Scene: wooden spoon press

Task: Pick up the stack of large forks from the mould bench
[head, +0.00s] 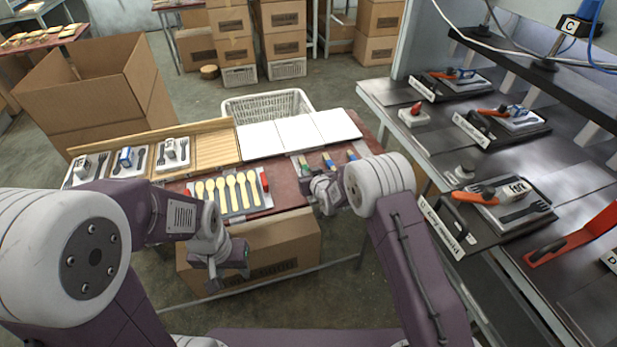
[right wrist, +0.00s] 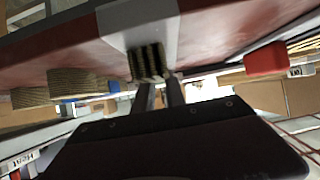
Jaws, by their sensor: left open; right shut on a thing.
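My right gripper (head: 322,192) is at the near edge of the red-brown table (head: 290,197). In the right wrist view its fingers (right wrist: 160,92) are shut on the end of a layered wooden stack (right wrist: 148,62). The stack lies on a pale strip at the table edge; whether it is clear of it I cannot tell. Its far end is hidden, so I cannot confirm fork shapes. Colour-banded stacks lie beside it, one with a blue band (head: 351,154). My left gripper (head: 228,272) is open and empty, low in front of the table.
Pale spoons (head: 232,192) lie on a plate between red blocks left of my right gripper. White panels (head: 298,132) and a wooden tray (head: 217,148) lie behind. A metal bench (head: 385,93) with black moulds runs along the right. A cardboard box (head: 270,245) is below the table.

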